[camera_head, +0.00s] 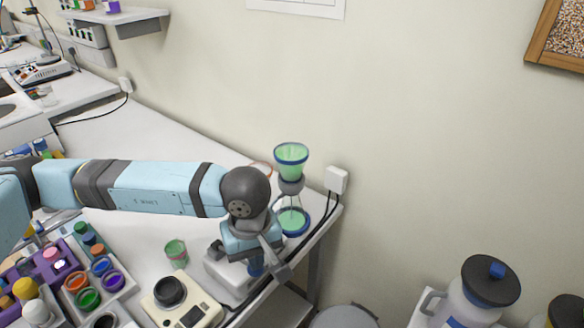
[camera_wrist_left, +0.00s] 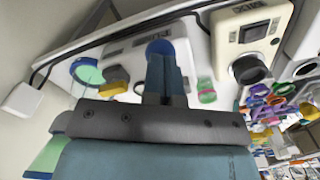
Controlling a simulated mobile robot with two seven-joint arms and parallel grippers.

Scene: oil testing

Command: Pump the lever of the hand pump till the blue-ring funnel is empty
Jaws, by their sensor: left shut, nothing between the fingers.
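The blue-ring funnel (camera_head: 291,154) stands upright on a flask and shows green inside. The flask (camera_head: 293,221) below has a blue-rimmed base and green liquid in it. In the left wrist view part of the funnel (camera_wrist_left: 42,160) shows at the lower left. The white hand pump body (camera_head: 222,272) stands left of the flask, partly hidden by my arm. It also shows in the left wrist view (camera_wrist_left: 128,52). My left gripper (camera_head: 256,268) is over the pump, its fingers (camera_wrist_left: 166,70) shut and empty. I cannot make out the lever clearly. My right gripper is not in view.
A cream device with a dark round top (camera_head: 170,292) and a small green-and-red cup (camera_head: 176,252) stand left of the pump. Colored pots crowd the left front. Black cables run along the table's right edge to a white wall box (camera_head: 336,179).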

